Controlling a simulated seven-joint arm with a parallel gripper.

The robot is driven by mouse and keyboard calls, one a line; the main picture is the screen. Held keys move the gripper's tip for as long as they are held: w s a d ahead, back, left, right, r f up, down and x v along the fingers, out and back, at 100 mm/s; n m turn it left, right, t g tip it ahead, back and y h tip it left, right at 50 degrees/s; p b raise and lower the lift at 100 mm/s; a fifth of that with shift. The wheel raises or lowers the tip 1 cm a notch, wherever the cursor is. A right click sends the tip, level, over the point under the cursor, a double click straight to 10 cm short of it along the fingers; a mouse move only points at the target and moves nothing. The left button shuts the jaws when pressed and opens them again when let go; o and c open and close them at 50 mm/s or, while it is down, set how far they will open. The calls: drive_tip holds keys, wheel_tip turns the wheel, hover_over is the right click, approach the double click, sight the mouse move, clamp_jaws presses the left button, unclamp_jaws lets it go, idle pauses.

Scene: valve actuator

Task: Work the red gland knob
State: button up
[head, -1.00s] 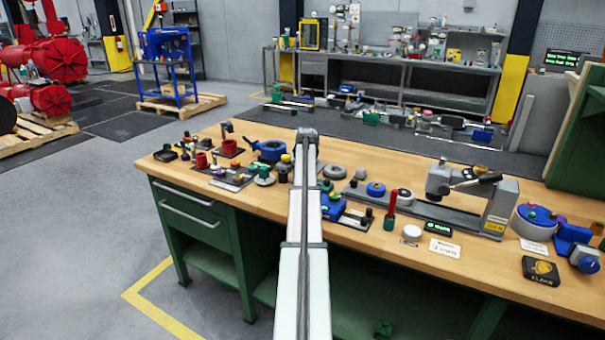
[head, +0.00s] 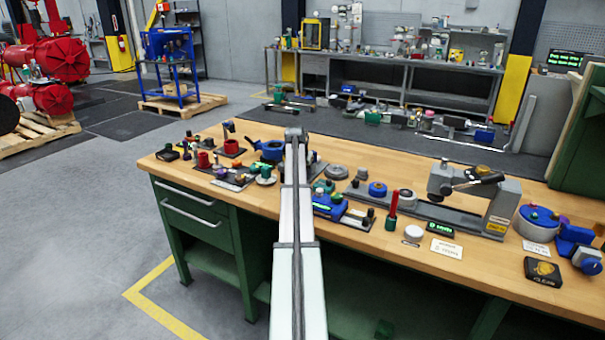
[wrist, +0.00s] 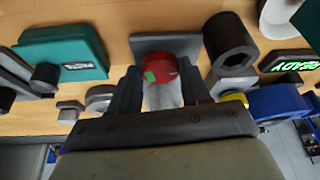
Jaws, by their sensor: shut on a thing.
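The red gland knob (wrist: 158,66) shows in the wrist view as a round red cap with a green mark on its top, in front of a dark grey plate (wrist: 150,42). My gripper (wrist: 160,84) is shut on it, with one dark finger on each side. In the head view my own arm reaches over the bench and hides the gripper and the knob, so I cannot make out the hold from there.
A dark hollow cylinder (wrist: 230,45) stands close to the right of the knob. A teal block (wrist: 65,55) is at left, and a blue part (wrist: 278,102) and a lit green display (wrist: 295,65) are at right.

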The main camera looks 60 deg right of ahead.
idle(0.3)
drive_tip(key=o, duration=1.1)
drive_tip(key=shift+c, duration=0.2)
drive_tip(key=shift+r, duration=0.1)
drive_tip(key=w+v, duration=0.1)
drive_tip(key=v, duration=1.2)
drive_tip(key=shift+s+r, duration=0.35)
drive_tip(key=shift+s, duration=0.15)
drive_tip(key=shift+a, duration=0.1)
